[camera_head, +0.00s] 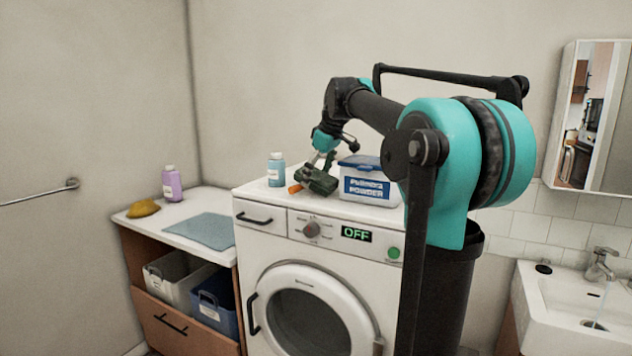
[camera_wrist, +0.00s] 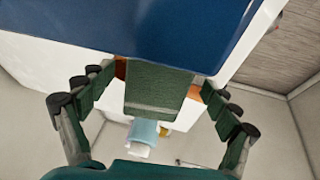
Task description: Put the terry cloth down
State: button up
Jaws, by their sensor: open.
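A dark green, textured block that looks like the folded terry cloth (camera_wrist: 158,90) lies between my fingers in the wrist view. In the head view my gripper (camera_head: 314,181) is low over the washing machine's top (camera_head: 270,194). There its dark green parts and the cloth cannot be told apart clearly. My gripper (camera_wrist: 158,80) is open around the block. The cloth's underside is hidden.
The powder box (camera_head: 366,184) is close beside my gripper on the right. A light blue bottle (camera_head: 276,170) stands behind. The left counter holds a purple bottle (camera_head: 172,184), a yellow item (camera_head: 143,208) and a flat blue-grey cloth (camera_head: 204,232). The machine top's front left is clear.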

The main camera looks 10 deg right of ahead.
jog(key=shift+f, duration=0.15)
jog(key=c, duration=1.3)
jog(key=shift+c, duration=0.2)
jog(key=shift+w, duration=0.1)
